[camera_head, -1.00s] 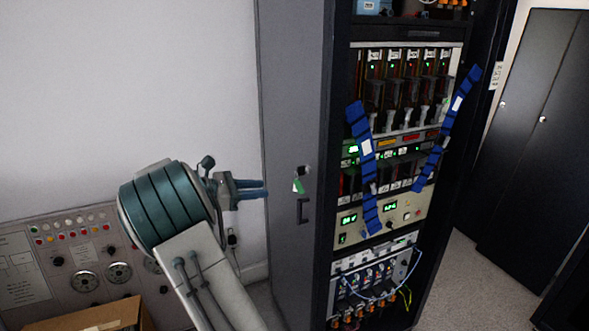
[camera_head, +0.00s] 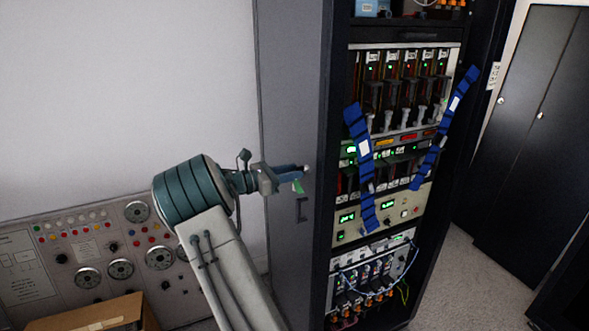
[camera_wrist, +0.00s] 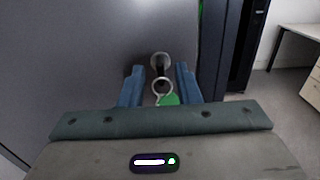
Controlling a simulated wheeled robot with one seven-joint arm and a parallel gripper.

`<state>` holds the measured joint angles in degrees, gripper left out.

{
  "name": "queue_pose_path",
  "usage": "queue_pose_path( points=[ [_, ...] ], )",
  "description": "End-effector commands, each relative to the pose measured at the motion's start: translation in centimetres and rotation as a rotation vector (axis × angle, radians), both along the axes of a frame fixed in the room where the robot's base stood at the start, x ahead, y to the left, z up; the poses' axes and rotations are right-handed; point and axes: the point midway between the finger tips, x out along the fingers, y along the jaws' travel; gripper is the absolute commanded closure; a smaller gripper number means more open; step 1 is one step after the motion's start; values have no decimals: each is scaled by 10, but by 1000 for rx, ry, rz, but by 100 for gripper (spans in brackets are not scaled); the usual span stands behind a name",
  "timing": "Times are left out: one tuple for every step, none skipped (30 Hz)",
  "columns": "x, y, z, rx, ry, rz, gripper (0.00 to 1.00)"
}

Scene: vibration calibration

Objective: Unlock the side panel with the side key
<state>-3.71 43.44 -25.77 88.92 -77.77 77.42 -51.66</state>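The side panel (camera_head: 290,70) is the tall dark grey side of the rack. The side key, with a ring and a green tag (camera_head: 298,187), sits at the lock on this panel, above the panel's dark handle (camera_head: 302,209). In the wrist view the round lock (camera_wrist: 160,62) is straight ahead, with the key ring (camera_wrist: 161,88) and green tag (camera_wrist: 170,99) hanging below it. My gripper (camera_wrist: 160,75) is open, its blue fingers on either side of the key with gaps on both sides. It also shows in the head view (camera_head: 304,171), close to the panel.
The rack's open front (camera_head: 400,130) holds lit modules, blue straps and loose wires. A control console (camera_head: 100,250) with dials stands at the left, with a cardboard box (camera_head: 105,312) before it. Dark cabinets (camera_head: 525,130) stand at the right; the floor between is clear.

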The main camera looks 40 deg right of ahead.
Motion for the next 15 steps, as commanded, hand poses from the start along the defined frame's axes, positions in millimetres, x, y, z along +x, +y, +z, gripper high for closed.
queue_pose_path(
  points=[
    [-2, -6, 1, 1, 1, -2, 70],
    [-2, -8, 1, 1, 1, -2, 70],
    [-3, -10, 0, 1, 1, -1, 70],
    [-3, -12, 0, 1, 1, -1, 70],
    [-3, -13, 0, 1, 1, -1, 70],
    [-4, -14, 0, 1, 1, -1, 70],
    [-4, -14, 0, 1, 1, 0, 70],
    [-4, -15, 0, 1, 1, 0, 70],
    [-4, -15, 0, 1, 1, 0, 70],
    [-4, -15, 0, 1, 0, 0, 70],
    [-4, -15, 0, 1, 0, 0, 70],
    [-4, -15, 0, 1, 0, 0, 70],
    [-4, -15, 0, 1, 0, 0, 70],
    [-4, -15, 0, 1, 0, 0, 70],
    [-4, -15, 0, 1, 0, -1, 81]
  ],
)
